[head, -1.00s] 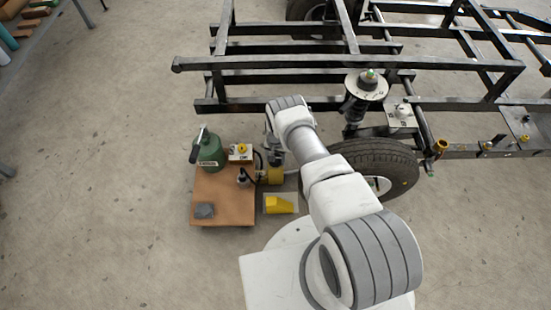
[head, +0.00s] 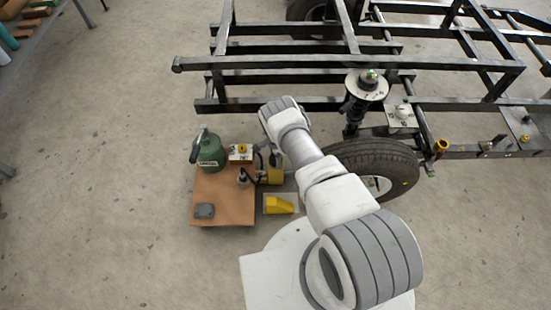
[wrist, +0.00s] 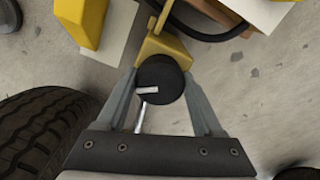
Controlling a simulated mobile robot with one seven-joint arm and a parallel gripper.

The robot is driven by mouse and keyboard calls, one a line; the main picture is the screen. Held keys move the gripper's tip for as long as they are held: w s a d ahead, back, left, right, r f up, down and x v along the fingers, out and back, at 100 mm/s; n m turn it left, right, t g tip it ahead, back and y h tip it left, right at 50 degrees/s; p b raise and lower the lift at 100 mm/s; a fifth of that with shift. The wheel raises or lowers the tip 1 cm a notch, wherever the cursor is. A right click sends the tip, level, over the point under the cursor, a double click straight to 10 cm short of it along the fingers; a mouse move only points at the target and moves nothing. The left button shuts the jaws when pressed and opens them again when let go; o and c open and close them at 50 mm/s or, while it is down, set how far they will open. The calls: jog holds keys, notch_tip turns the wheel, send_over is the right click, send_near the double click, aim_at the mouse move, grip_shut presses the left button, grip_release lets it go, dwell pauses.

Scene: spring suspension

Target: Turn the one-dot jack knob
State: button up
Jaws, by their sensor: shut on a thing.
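The jack knob (wrist: 162,82) is a round black knob with a white line on its face, in the middle of the wrist view. A thin bright rod shows just below it. The knob sits at the end of a yellow jack body (wrist: 170,48). My gripper (wrist: 160,78) has one finger on each side of the knob and is shut on it. In the head view the yellow jack (head: 275,175) stands by the wheel, and my arm hides the knob. I cannot make out a dot mark on the knob.
The tyre (head: 375,158) is close to my arm; it also shows in the wrist view (wrist: 45,130). A brown board (head: 222,200) holds a green can (head: 210,152) and a grey block (head: 204,210). A yellow wedge (head: 278,205) lies beside it. The black frame (head: 300,103) stands behind.

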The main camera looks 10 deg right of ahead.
jog(key=shift+m, duration=1.1)
jog(key=o, duration=1.4)
jog(key=shift+r, duration=0.1)
notch_tip(320, 180, up, 17)
jog(key=p, duration=0.7)
jog(key=shift+r, duration=0.1)
